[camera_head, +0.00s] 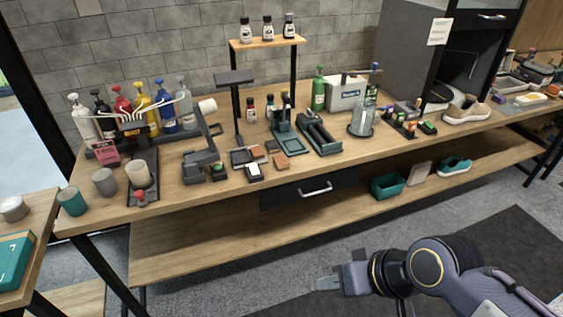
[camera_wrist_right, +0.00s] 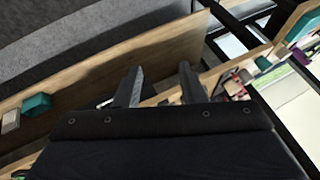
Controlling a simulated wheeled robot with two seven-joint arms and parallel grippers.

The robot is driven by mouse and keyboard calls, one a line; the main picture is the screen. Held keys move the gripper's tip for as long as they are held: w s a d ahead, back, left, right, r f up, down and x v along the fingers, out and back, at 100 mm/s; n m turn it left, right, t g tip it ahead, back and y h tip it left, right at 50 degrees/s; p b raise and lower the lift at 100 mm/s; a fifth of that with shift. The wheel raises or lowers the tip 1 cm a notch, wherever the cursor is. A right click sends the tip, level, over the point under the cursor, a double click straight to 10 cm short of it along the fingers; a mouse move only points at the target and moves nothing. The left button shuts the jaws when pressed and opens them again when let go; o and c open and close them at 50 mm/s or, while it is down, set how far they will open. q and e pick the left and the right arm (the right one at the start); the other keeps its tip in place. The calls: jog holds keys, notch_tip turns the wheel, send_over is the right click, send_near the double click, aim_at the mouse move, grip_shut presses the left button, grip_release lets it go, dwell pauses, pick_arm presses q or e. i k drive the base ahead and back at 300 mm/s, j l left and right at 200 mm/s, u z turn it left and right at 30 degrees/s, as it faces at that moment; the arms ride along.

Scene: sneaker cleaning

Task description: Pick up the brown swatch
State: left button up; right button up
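Several small swatches lie on the workbench in the head view, near its front edge left of centre. My right gripper (camera_head: 328,284) is low in front of the bench, well away from the swatches. In the right wrist view its two fingers (camera_wrist_right: 160,86) stand apart with nothing seen between them. My left gripper is out of view.
The workbench (camera_head: 225,192) is crowded. A black post stand (camera_head: 236,100) and a green press (camera_head: 286,138) stand behind the swatches. A small dark block with a white top (camera_head: 254,172) sits in front of them. A drawer handle (camera_head: 316,189) juts out below the top.

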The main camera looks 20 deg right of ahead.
aim_at(280, 161)
jog(key=i+j+z, duration=0.15)
jog(key=i, duration=1.1)
